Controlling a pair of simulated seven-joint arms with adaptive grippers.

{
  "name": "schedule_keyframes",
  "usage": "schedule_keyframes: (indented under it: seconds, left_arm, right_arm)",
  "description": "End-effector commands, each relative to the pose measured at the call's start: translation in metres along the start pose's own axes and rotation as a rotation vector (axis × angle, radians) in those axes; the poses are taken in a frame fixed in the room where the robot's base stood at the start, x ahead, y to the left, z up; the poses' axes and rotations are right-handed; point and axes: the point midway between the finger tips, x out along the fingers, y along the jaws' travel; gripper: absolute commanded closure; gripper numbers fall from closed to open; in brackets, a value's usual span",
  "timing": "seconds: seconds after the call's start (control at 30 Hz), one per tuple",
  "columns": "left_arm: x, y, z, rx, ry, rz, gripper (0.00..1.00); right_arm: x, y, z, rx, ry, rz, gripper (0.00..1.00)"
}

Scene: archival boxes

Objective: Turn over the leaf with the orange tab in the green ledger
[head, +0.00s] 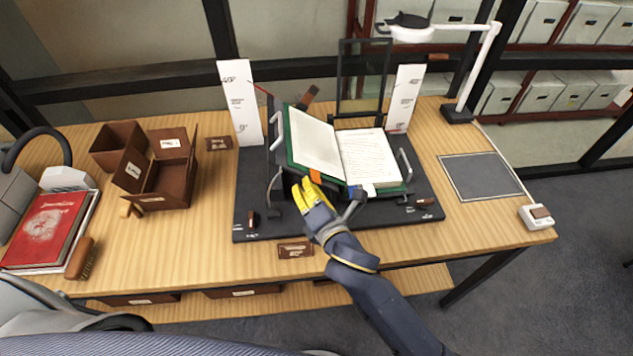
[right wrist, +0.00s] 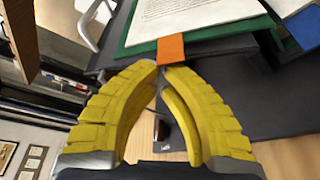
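The green ledger (head: 297,158) lies open on a cradle, its left page (head: 316,141) tilted up and its right page (head: 368,157) flatter. An orange tab (head: 315,176) sticks out from the near edge of the left-hand leaf. It also shows in the right wrist view (right wrist: 172,48). My right gripper (head: 303,184) is at this edge. In the right wrist view its yellow fingertips (right wrist: 160,69) are closed together at the tab's lower end and appear to pinch it.
A blue tab (head: 369,190) sits at the right page's near edge. White gauge boards (head: 241,103) (head: 404,98) flank the cradle's dark base (head: 412,216). Brown boxes (head: 165,172) and a red book (head: 43,230) stand left. A lamp (head: 458,113) and grey mat (head: 481,176) are right.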

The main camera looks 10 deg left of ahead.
Motion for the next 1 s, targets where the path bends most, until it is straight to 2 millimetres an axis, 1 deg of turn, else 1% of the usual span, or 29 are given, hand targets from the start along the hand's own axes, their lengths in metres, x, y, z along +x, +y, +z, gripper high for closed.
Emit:
schedule_keyframes:
  seconds: [0.03, 0.3, 0.5, 0.7, 0.87, 0.97, 1.0]
  left_arm:
    - [0.000, 0.000, -0.001, 0.000, 0.001, 0.000, 0.66]
    - [0.000, 0.001, -0.002, 0.000, 0.002, 0.000, 0.66]
    - [0.000, 0.000, -0.002, 0.000, 0.002, 0.000, 0.66]
    - [0.000, 0.000, -0.002, 0.000, 0.002, 0.000, 0.66]
    - [0.000, 0.000, -0.002, 0.000, 0.002, 0.000, 0.66]
    - [0.000, 0.000, -0.001, 0.000, 0.002, 0.000, 0.66]
    - [0.000, 0.000, -0.001, 0.000, 0.001, 0.000, 0.66]
  right_arm:
    - [-0.009, -0.001, 0.001, 0.000, 0.000, 0.000, 1.00]
    - [-0.053, 0.001, 0.001, 0.001, 0.001, 0.001, 1.00]
    - [-0.081, 0.001, 0.001, 0.001, 0.000, 0.000, 1.00]
    - [-0.096, 0.001, 0.001, 0.001, 0.000, 0.000, 1.00]
    - [-0.100, 0.000, 0.003, 0.010, -0.004, -0.005, 1.00]
    - [-0.103, -0.012, 0.010, 0.073, -0.027, -0.042, 1.00]
    - [-0.106, -0.021, 0.016, 0.120, -0.046, -0.069, 1.00]
